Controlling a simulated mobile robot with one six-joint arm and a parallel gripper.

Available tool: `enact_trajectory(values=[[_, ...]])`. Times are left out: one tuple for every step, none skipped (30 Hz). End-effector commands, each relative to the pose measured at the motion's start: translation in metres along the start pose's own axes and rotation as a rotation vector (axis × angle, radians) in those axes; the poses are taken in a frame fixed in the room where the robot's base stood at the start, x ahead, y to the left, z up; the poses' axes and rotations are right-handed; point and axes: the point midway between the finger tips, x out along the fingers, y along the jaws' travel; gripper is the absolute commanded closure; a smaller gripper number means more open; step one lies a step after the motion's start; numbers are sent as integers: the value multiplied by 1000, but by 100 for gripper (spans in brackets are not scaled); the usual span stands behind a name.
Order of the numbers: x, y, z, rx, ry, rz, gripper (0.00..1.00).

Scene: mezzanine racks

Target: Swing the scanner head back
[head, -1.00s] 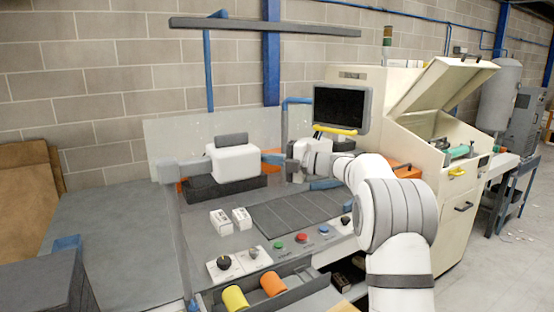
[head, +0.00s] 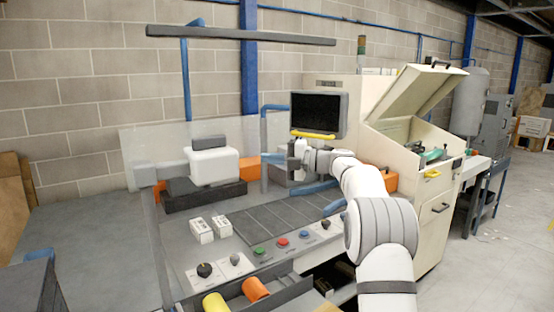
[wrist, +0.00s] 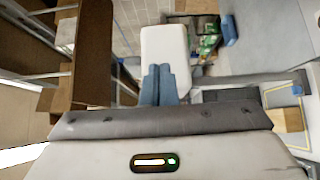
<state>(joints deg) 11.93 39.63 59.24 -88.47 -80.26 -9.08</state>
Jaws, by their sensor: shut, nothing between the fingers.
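A white block with a dark grey cap (head: 212,165), which looks like the scanner head, sits over a dark base on the bench at the left. My gripper (head: 291,160) is to its right, with a visible gap, in front of a pale grey box and below the monitor. In the wrist view the two blue-grey fingers (wrist: 159,84) are together with nothing between them. A pale block (wrist: 165,48) shows just beyond their tips; I cannot tell whether they touch it, or whether it is the same white block.
A monitor (head: 318,114) on the cream machine (head: 410,125) stands behind my gripper. Small white boxes (head: 201,231) and coloured buttons (head: 282,243) are on the bench front. Open floor lies at right.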

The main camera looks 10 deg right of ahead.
Motion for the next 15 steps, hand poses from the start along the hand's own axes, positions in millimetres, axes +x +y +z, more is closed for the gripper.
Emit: enact_trajectory(values=[[-4, -2, 8, 0, -2, 0, 100], [-5, -2, 11, 0, -1, 0, 100], [-6, -1, 14, 1, -1, 0, 100], [-8, -1, 17, 1, -1, 1, 100], [-9, -1, 19, 1, -1, 1, 100], [-10, -1, 21, 1, 0, 1, 100], [-10, -1, 23, 1, 0, 1, 100], [-11, -1, 24, 1, 0, 0, 100], [-12, 0, 25, 2, 0, 0, 100], [-12, 0, 26, 3, -1, 1, 100], [-12, 1, 26, 8, -3, 4, 100], [-10, 4, 24, 19, -8, 11, 100], [-9, 6, 23, 34, -15, 18, 100], [-7, 10, 20, 54, -25, 29, 100], [-3, 16, 15, 89, -40, 49, 100]])
